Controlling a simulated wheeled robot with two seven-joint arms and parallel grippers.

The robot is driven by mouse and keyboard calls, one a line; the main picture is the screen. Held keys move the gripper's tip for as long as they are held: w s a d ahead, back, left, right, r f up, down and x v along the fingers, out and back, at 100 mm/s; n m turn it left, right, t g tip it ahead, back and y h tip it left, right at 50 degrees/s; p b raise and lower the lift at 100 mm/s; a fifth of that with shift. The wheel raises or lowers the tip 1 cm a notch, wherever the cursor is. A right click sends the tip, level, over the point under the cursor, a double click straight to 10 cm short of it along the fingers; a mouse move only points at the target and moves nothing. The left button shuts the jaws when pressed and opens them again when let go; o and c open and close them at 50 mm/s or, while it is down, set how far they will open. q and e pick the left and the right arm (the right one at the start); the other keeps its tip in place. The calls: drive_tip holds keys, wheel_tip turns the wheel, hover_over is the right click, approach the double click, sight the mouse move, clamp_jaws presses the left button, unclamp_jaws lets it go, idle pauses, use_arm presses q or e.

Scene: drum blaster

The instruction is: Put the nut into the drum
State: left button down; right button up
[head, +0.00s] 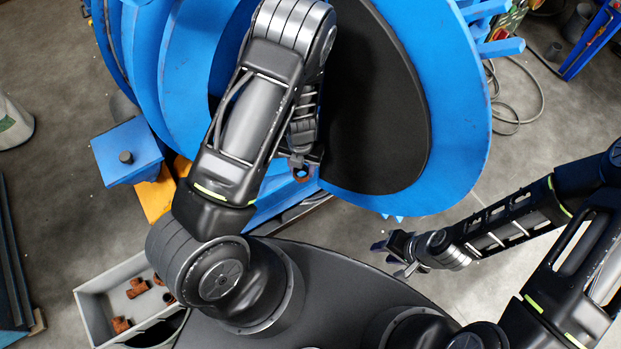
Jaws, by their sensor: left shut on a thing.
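The blue drum (452,110) fills the top middle of the head view, its dark round opening (385,120) facing me. My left gripper (301,164) hangs at the lower left edge of that opening, partly hidden by my forearm. It is shut on a small rusty-brown nut (302,176), which shows just below its fingers, near the blue rim. I cannot tell how far the nut is from the rim in depth. My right gripper (384,260) is open and empty, low over the floor right of my base.
A grey bin (92,303) at the lower left holds several rusty-brown pieces. A blue box-shaped part (127,152) and a yellow part (154,199) stick out left of the drum. Cables (540,100) lie on the floor at right. The floor below the drum's right side is clear.

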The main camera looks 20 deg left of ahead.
use_arm(q)
drive_tip(key=w+a+b, duration=0.4)
drive_tip(key=w+a, duration=0.2)
drive_tip(key=a, duration=0.3)
drive_tip(key=w+a+b, duration=0.5)
drive_tip(key=w+a, duration=0.2)
drive_tip(key=a, duration=0.3)
drive_tip(key=shift+w+a, duration=0.25)
drive_tip(key=shift+a, duration=0.05)
drive_tip(key=c, duration=0.7)
unclamp_jaws()
drive_tip(key=shift+r, duration=3.9)
